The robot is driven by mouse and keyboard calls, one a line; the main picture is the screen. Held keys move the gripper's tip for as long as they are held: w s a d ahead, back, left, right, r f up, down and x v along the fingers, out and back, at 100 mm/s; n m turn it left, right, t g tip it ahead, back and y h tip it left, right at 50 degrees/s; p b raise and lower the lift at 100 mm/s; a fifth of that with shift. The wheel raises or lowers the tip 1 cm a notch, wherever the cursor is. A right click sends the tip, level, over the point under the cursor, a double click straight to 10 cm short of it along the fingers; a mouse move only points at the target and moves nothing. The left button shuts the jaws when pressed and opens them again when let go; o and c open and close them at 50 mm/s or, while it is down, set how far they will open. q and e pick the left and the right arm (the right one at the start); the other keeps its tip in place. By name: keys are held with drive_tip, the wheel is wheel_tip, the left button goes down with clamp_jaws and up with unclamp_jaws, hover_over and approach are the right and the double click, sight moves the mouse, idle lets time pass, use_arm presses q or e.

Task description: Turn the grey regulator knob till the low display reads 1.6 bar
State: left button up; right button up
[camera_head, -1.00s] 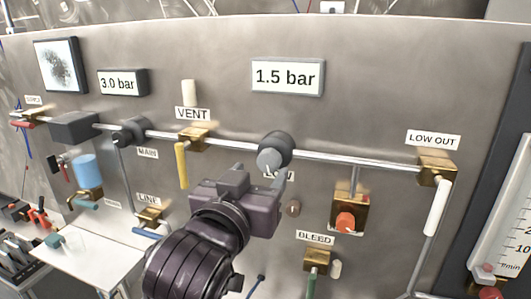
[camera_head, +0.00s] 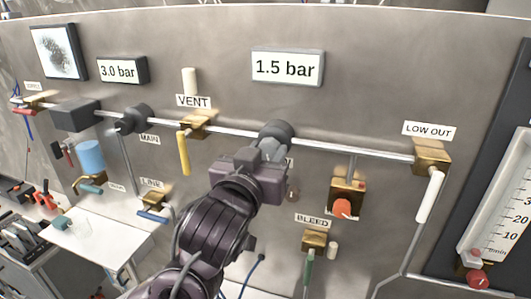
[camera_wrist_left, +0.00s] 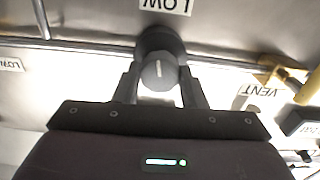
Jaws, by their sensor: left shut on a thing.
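The grey regulator knob (camera_head: 271,149) sticks out from a dark round body on the pipe, below the low display (camera_head: 288,67), which reads 1.5 bar. My left gripper (camera_head: 270,160) is at the knob and partly covers it in the head view. In the left wrist view the knob (camera_wrist_left: 159,75) sits between the two fingers of my left gripper (camera_wrist_left: 160,88), which is shut on it. A light mark shows on the knob's face. The LOW label (camera_wrist_left: 165,5) appears upside down there. My right gripper is not in view.
Another display (camera_head: 122,70) reads 3.0 bar at the left. A yellow VENT handle (camera_head: 183,153) hangs left of the knob. An orange-red knob (camera_head: 343,207), the BLEED valve (camera_head: 314,241) and the white LOW OUT handle (camera_head: 430,197) are to the right.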

use_arm(q)
drive_tip(key=shift+f+m+b, duration=0.15)
drive_tip(key=shift+m+b, duration=0.15)
drive_tip(key=shift+b, duration=0.2)
drive_tip(key=shift+m+b, duration=0.35)
drive_tip(key=shift+m, duration=0.55)
drive_tip(key=o, duration=1)
